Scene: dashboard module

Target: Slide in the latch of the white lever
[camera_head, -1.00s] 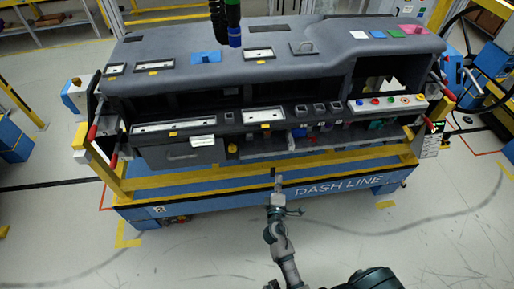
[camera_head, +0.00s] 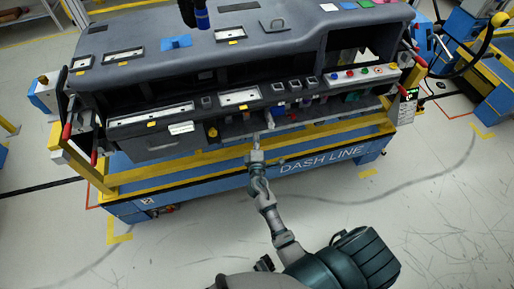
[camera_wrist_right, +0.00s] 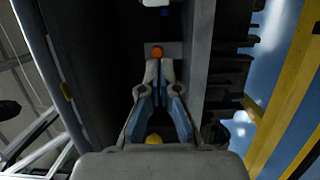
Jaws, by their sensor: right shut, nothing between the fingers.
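A small white piece (camera_wrist_right: 155,3) shows at the top edge of the right wrist view, cut off by the frame; I cannot tell whether it is the white lever. Below it, a round orange button-like part (camera_wrist_right: 157,52) sits on a grey plate. My right gripper (camera_wrist_right: 159,70) is shut and empty, its tips just below the orange part in the picture. I cannot tell whether they touch. In the head view the right gripper (camera_head: 257,138) is at the lower front of the dashboard module (camera_head: 150,64). The latch is not clear. My left gripper is not in view.
The module stands on a blue and yellow frame (camera_head: 225,178). Above the gripper is a row of small switches (camera_head: 293,83), with a button panel (camera_head: 362,75) to the right. A yellow knob (camera_head: 212,132) is to the left. Red-handled levers (camera_head: 67,131) flank the module. The floor in front is clear.

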